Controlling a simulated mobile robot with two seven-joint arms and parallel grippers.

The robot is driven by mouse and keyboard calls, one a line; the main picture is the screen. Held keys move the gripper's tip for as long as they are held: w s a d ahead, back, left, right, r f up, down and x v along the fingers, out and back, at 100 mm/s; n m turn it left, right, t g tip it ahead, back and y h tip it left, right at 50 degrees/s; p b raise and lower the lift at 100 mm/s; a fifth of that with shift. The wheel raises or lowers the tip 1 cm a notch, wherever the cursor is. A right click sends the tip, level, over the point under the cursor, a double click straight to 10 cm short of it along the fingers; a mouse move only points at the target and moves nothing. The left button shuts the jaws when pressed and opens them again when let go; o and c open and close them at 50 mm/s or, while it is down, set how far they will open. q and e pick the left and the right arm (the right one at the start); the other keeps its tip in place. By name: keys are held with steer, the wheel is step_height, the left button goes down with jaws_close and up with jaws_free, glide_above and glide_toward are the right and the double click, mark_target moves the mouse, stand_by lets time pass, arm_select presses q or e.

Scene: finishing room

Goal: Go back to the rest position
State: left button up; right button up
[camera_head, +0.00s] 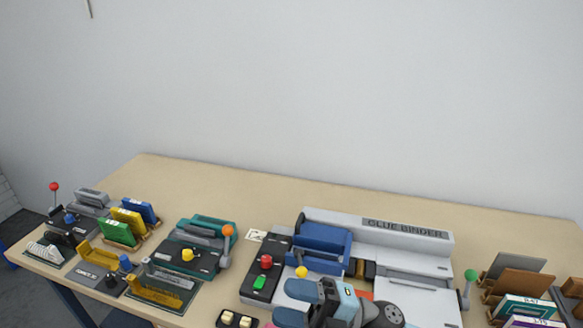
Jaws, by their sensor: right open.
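My right gripper (287,303) is at the bottom centre, in front of the glue binder (405,236). Its two light-blue fingers point left and stand apart, with nothing seen between them. The gripper and my right arm hide part of the binder's front. Whether the gripper touches the binder cannot be told. My left gripper is not in view.
The tan table (200,180) is clear along its back edge. Several small machines with levers crowd its left side, with a teal one (205,245) nearest the binder. A red-and-green button box (266,270) sits left of my gripper. Racked boards and books (522,283) stand at right.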

steer(key=w+d+f+m+t+h+p, duration=0.1)
steer(key=d+f+m+t+h, duration=0.6)
steer(key=m, duration=0.5)
steer(key=w+d+f+m+t+h+p, duration=0.1)
steer(key=d+f+m+t+h+p, duration=0.1)
steer(key=d+f+m+t+h, duration=0.6)
steer(key=s+d+f+m+g+h+p, duration=0.1)
steer(key=s+d+f+m+g+h, duration=0.2)
steer(key=s+f+m, duration=0.6)
steer(key=shift+s+d+f+g+h, duration=0.4)
steer(key=shift+s+d+f+g, duration=0.4)
steer(key=shift+s+g, duration=0.35)
